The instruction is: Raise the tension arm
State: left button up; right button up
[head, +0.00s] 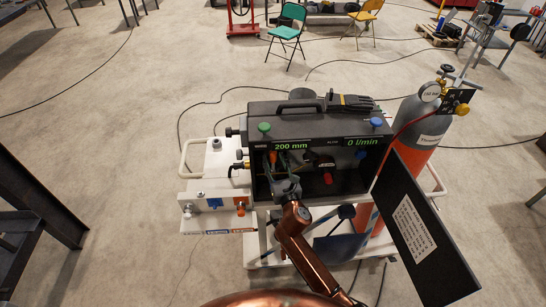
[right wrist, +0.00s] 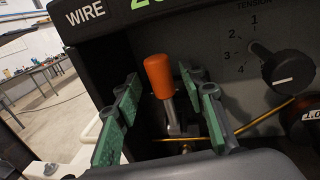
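The tension arm shows in the right wrist view as a short metal lever with an orange grip (right wrist: 158,78), standing nearly upright inside the dark wire feeder box (head: 325,127). My right gripper (right wrist: 160,88) is open, with one green-padded finger on each side of the orange grip and visible gaps between. In the head view my right gripper (head: 279,165) reaches into the left part of the box's open front. The lever's lower end is partly hidden. My left gripper is not in view.
A black tension dial (right wrist: 287,72) with numbers sits right of the lever, and a copper-coloured wire (right wrist: 262,117) runs below it. The open door panel (head: 413,225) hangs at the box's right. A gas cylinder (head: 422,125) stands behind the door.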

jog(key=shift+w+a, duration=0.2)
jog(key=shift+w, duration=0.9)
grip_shut()
